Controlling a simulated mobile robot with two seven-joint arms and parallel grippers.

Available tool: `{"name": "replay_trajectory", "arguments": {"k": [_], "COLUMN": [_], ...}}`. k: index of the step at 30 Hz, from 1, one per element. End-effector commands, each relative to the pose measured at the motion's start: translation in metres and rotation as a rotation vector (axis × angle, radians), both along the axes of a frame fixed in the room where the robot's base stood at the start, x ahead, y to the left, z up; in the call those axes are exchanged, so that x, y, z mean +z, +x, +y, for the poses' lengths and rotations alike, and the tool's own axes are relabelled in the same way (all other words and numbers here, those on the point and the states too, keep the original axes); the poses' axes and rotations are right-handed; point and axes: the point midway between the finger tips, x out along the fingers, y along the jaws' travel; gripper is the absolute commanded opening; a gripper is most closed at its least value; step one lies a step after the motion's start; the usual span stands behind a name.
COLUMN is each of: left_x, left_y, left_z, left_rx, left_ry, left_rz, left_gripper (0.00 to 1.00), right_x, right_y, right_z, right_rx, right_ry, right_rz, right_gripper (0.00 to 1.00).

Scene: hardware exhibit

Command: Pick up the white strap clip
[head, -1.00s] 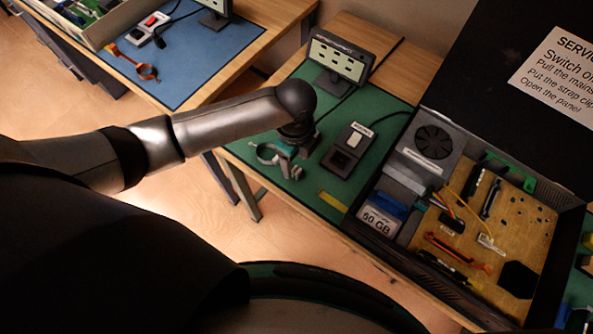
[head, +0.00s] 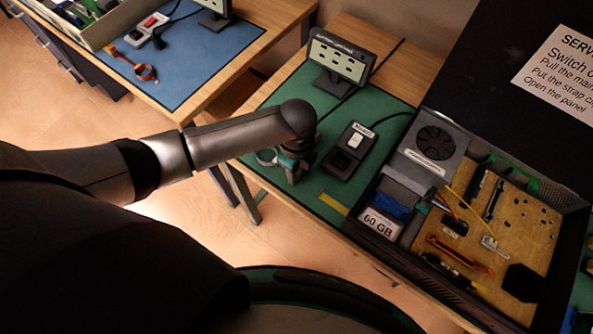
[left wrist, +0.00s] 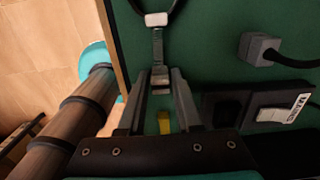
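My right gripper is not in view.
A black switch box (head: 349,150) stands just right of my left gripper. A small monitor (head: 338,57) is behind it. A yellow strip (head: 333,203) lies near the mat's front edge. The open case (head: 408,262) fills the right. A blue mat (head: 190,62) is on another table.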

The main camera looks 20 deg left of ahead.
Motion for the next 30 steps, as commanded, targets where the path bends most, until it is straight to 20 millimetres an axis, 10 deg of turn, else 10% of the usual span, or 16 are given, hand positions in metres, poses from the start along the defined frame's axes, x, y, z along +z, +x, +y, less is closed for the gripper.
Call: {"name": "replay_trajectory", "arguments": {"k": [8, 22, 30], "left_x": [0.000, 0.009, 0.058], "left_y": [0.000, 0.001, 0.002], "left_z": [0.000, 0.000, 0.000], "left_rx": [0.000, 0.000, -0.001], "left_ry": [0.000, -0.001, -0.002], "left_rz": [0.000, -0.002, -0.006], "left_gripper": [0.00, 0.00, 0.00], "right_x": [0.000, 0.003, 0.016], "right_y": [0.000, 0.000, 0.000], "right_z": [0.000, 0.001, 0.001], "right_rx": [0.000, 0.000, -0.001], "right_ry": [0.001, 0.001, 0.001], "right_rz": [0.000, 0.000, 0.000], "right_gripper": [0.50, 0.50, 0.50]}}
